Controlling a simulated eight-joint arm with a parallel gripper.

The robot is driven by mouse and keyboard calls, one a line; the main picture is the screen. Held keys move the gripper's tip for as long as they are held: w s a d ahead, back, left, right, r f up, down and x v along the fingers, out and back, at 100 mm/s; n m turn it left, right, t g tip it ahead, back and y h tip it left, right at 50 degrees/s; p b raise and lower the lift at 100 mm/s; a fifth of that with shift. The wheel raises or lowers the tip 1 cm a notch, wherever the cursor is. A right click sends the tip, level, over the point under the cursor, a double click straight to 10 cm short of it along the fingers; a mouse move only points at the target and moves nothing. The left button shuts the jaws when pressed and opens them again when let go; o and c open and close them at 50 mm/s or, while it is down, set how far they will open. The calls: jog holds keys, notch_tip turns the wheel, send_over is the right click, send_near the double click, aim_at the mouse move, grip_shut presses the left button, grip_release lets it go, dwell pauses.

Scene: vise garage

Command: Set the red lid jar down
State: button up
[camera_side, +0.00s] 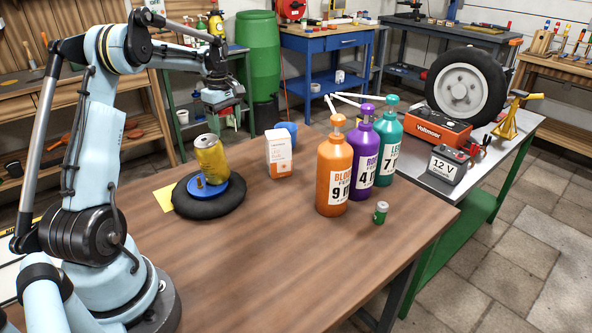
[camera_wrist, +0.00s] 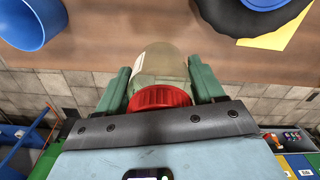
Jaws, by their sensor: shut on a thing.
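The red lid jar (camera_wrist: 158,82) is a clear, pale jar with a red lid and a light label. In the wrist view it sits between the two green fingers of my gripper (camera_wrist: 160,85), which is shut on it, with the lid toward the camera. In the side view my gripper (camera_side: 237,118) is at the far side of the wooden table, behind the black ring and the white box. The jar is too small and covered there to make out clearly. The jar appears held up, near the table's far edge; I cannot tell its exact height.
On the wooden table (camera_side: 255,225) stand a yellow can (camera_side: 211,158) on a blue disc over a black ring (camera_side: 210,210), a white-orange box (camera_side: 279,152), a blue cup (camera_side: 291,127), and orange (camera_side: 334,175), purple and teal bottles. A small green can (camera_side: 381,212) is near the right edge. The front middle is clear.

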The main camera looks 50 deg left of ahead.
notch_tip(320, 180, down, 7)
jog(key=shift+f, duration=0.15)
jog(key=shift+f, duration=0.15)
dwell(0.4)
jog(key=o, duration=1.1)
jog(key=shift+o, duration=0.2)
